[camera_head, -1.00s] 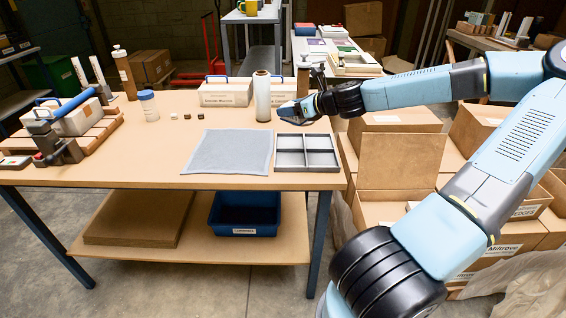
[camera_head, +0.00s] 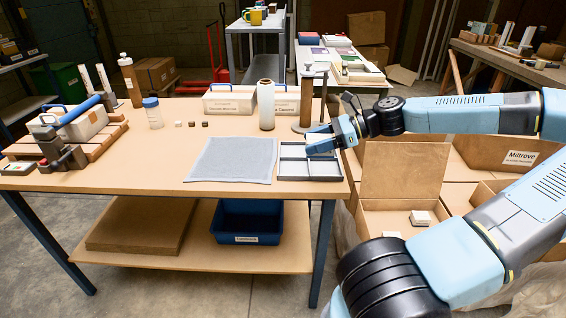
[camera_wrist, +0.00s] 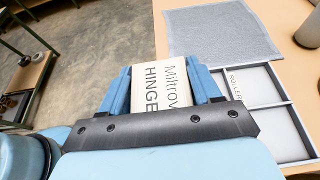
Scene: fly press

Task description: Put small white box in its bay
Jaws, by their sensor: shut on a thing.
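My gripper (camera_head: 312,140) is above the grey compartment tray (camera_head: 284,178), near its right and back part in the head view. In the wrist view my gripper (camera_wrist: 165,90) is shut on a small white box (camera_wrist: 160,84) with dark print reading "Miltrov…" and "HINGE". In the wrist view the box is left of the tray (camera_wrist: 291,100) and apart from it. A compartment there carries a label that seems to read "ROLLER". The tray compartments that show look empty. My gripper hides part of the tray in the head view.
A grey cloth (camera_head: 233,160) lies left of the tray. A pale cylinder (camera_head: 266,105) and a brown-grey post (camera_head: 306,98) stand behind it. White bins (camera_head: 230,101) stand at the table's back. An open carton (camera_head: 400,205) with white boxes is at the right.

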